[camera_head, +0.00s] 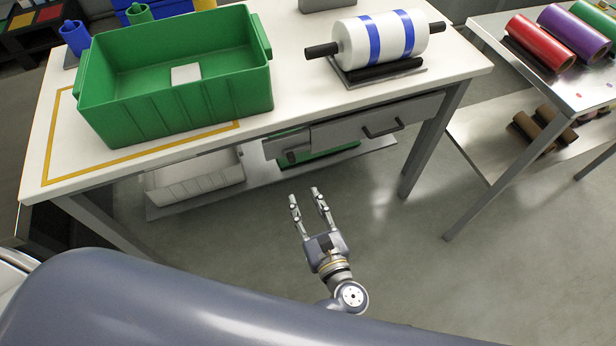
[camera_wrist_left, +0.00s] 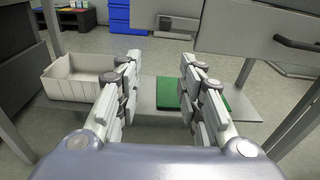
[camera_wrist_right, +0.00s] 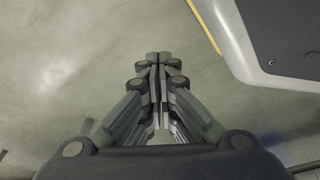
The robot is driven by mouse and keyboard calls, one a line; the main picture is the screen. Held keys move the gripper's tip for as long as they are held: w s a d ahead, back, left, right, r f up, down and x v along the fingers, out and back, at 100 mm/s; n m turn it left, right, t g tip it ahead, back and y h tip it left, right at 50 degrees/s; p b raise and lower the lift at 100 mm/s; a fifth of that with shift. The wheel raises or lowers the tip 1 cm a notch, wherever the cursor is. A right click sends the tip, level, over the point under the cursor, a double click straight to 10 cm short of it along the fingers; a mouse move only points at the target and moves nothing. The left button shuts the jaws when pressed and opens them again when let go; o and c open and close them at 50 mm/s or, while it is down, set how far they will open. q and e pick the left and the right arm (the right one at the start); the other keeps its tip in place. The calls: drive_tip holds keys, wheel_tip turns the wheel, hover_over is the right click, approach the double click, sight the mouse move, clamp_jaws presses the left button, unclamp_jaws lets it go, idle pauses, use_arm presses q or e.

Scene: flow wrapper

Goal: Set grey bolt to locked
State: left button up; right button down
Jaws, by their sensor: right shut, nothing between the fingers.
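The grey bolt (camera_head: 291,157), a small piece with a dark knob, sits at the left end of the drawer front under the worktable. It also shows in the left wrist view (camera_wrist_left: 178,26), above and between my fingers; whether it is locked I cannot tell. My left gripper (camera_head: 305,195) is open and empty, in front of and below the bolt, apart from it. Its spread fingers show in the left wrist view (camera_wrist_left: 161,62). My right gripper (camera_wrist_right: 157,60) is shut and empty over the floor, out of the head view.
The grey drawer front (camera_head: 350,131) has a dark handle (camera_head: 383,131). A white bin (camera_head: 195,188) stands on the low shelf under the table. A green crate (camera_head: 180,118) and a film roll (camera_head: 385,42) stand on top. Floor in front is clear.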

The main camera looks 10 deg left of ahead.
sight(293, 162)
use_arm(q)
drive_tip(key=shift+t+y, duration=0.4)
drive_tip(key=w+a+r, duration=0.1)
drive_tip(key=w, duration=0.2)
drive_tip(key=w+a+r, duration=0.1)
drive_tip(key=w+a, duration=0.1)
drive_tip(key=w, duration=0.1)
drive_tip(key=w+a+r, duration=0.1)
drive_tip(key=w+a, duration=0.1)
drive_tip(key=w, duration=0.1)
drive_tip(key=shift+a, duration=0.15)
clamp_jaws()
